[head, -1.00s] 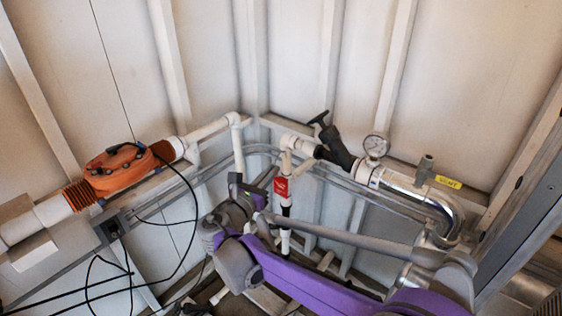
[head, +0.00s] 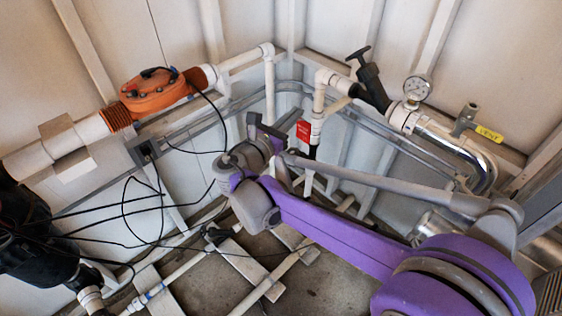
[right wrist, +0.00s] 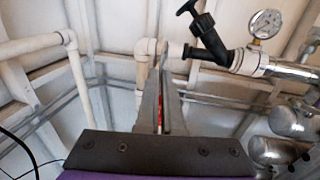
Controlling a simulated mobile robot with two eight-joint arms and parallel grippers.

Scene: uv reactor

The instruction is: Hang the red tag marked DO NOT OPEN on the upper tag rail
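The red tag (head: 303,131) with small white lettering shows in the head view, in front of and slightly left of a white vertical pipe. Its words are too small to read. My right gripper (head: 283,133) is at the tag's left edge. In the right wrist view, the fingers (right wrist: 163,60) are nearly together with a red sliver of the tag (right wrist: 160,115) between them, so the gripper appears shut on it. I cannot tell for sure which part is the upper tag rail. My left gripper is not in view.
A white pipe (head: 319,103) with a black-handled valve (head: 370,83) and a gauge (head: 417,88) stands close behind. An orange pipe unit (head: 155,92), black cables (head: 130,207) and a black pump-like body (head: 35,235) are at left.

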